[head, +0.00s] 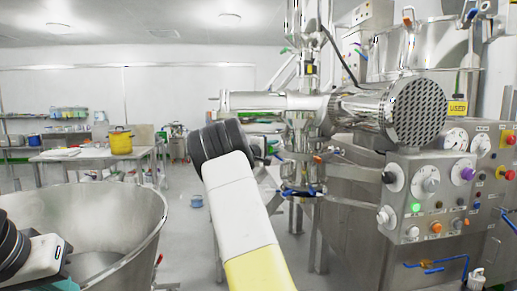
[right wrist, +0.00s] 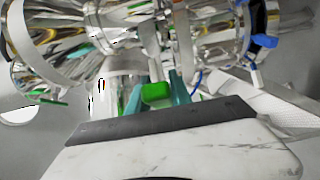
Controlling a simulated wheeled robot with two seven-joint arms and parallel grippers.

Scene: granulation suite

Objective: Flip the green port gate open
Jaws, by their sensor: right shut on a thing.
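The green port gate (right wrist: 157,95) is a small bright green piece, seen in the right wrist view among shiny steel pipework. My right gripper (right wrist: 157,88) has its two teal fingers on either side of it and is shut on it. In the head view my right arm reaches forward to the steel machine, and its dark wrist hides most of the gripper and the gate. Part of my left arm's end (head: 45,258) shows at the lower left, with a teal bit at the picture's bottom edge. Its jaw opening cannot be made out.
A steel machine with a horizontal perforated drum (head: 418,110) stands at the centre right. A control panel (head: 432,195) with knobs and buttons is below it. A large steel bowl (head: 140,235) is at the lower left. A table with a yellow pot (head: 121,141) stands behind.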

